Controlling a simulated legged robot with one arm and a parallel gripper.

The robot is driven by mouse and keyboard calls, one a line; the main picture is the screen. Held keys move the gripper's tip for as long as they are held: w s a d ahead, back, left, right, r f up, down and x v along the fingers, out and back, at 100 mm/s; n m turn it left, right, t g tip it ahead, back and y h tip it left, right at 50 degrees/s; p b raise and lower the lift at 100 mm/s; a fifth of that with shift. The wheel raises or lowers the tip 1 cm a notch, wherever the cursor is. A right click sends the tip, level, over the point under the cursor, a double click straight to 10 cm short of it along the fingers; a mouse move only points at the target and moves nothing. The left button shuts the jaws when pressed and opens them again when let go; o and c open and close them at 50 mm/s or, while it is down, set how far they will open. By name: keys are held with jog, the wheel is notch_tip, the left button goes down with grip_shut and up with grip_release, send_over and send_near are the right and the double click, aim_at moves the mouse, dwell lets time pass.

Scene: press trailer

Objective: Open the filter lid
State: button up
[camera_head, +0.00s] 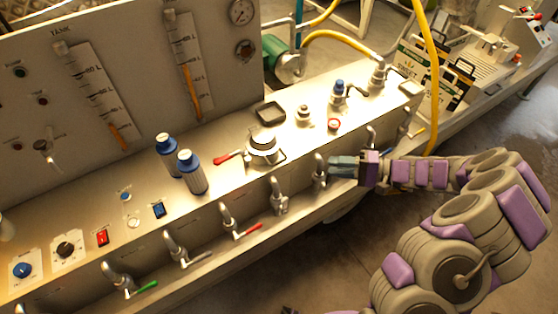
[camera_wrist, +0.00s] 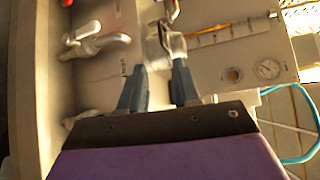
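The filter lid (camera_head: 262,146) is a round metal cap with a clamp on the sloped metal counter, and a red handle (camera_head: 228,158) sticks out to its left. In the wrist view, the lid (camera_wrist: 164,44) appears as a blurred silvery shape just beyond the fingertips, with the red handle (camera_wrist: 172,10) above it. My gripper (camera_head: 334,164) is to the right of the lid in the head view, apart from it, close to a front tap. In the wrist view, my gripper (camera_wrist: 158,72) has its two blue-grey fingers spread with nothing held between them.
Several taps line the counter's front, including a red-handled one (camera_head: 240,232). Two blue-capped bottles (camera_head: 192,172) stand left of the lid. A dark square tray (camera_head: 270,112) lies behind it. The gauge panel (camera_head: 130,80) rises at the back. A yellow hose (camera_head: 430,70) hangs at right.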

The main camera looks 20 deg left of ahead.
aim_at(279, 162)
jog(key=a+f+b, duration=0.1)
jog(key=a, duration=0.4)
jog(key=s+a+b, duration=0.1)
jog(key=a, duration=0.5)
jog(key=a+f+b, duration=0.1)
jog(key=a, duration=0.5)
jog(key=shift+s+a+f, duration=0.1)
jog(key=shift+s+f, duration=0.15)
jog(key=shift+f, duration=0.1)
jog(key=shift+c, duration=0.2)
grip_shut()
jog(key=shift+f, duration=0.1)
